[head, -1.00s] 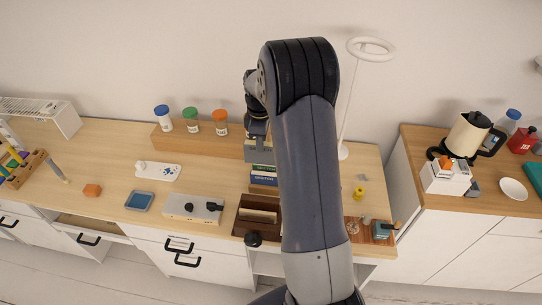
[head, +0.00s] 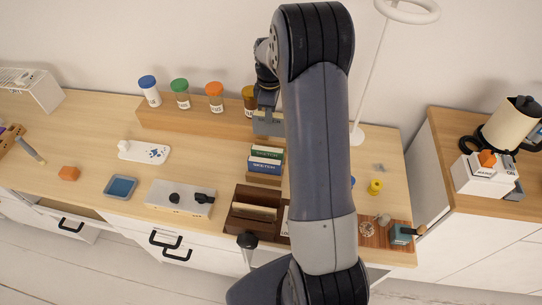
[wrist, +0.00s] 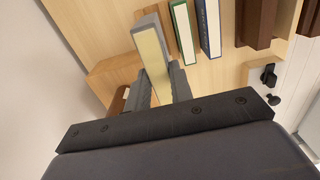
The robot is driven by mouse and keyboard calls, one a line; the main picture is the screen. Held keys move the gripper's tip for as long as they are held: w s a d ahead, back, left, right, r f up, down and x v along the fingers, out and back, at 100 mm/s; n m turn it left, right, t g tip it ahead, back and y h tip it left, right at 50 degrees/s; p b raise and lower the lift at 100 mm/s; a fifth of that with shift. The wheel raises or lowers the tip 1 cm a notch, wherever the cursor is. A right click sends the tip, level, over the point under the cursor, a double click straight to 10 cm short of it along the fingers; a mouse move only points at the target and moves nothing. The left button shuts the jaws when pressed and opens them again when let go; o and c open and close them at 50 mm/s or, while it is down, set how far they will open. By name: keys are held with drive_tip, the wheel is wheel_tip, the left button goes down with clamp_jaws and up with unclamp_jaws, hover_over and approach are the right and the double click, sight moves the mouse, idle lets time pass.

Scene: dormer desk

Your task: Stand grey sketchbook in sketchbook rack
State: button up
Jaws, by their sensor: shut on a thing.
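The grey sketchbook (head: 268,124) is held in my gripper (head: 267,99), behind the green and blue sketchbooks. In the wrist view my gripper (wrist: 160,88) is shut on the grey sketchbook (wrist: 152,52), with its cream page edge toward the camera. The green sketchbook (head: 267,152) and blue sketchbook (head: 264,165) stand side by side in the sketchbook rack (head: 264,179). They also show in the wrist view, green (wrist: 184,34) and blue (wrist: 208,28), to the right of the grey one with a gap between. My arm hides part of the rack area, and I cannot tell whether the grey sketchbook touches the rack.
A wooden ledge (head: 195,120) with jars, including an amber jar (head: 249,98), runs along the wall. A brown box (head: 243,222) stands in front of the rack. A white lamp (head: 370,80) rises at right. Clear desk lies left of the rack.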

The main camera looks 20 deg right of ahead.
wheel_tip(320, 180, down, 11)
drive_tip(key=shift+r+p, duration=0.15)
drive_tip(key=shift+p, duration=0.65)
drive_tip(key=o, duration=0.9)
wheel_tip(320, 180, up, 12)
drive_tip(key=shift+r+b, duration=0.1)
drive_tip(key=shift+b, duration=0.65)
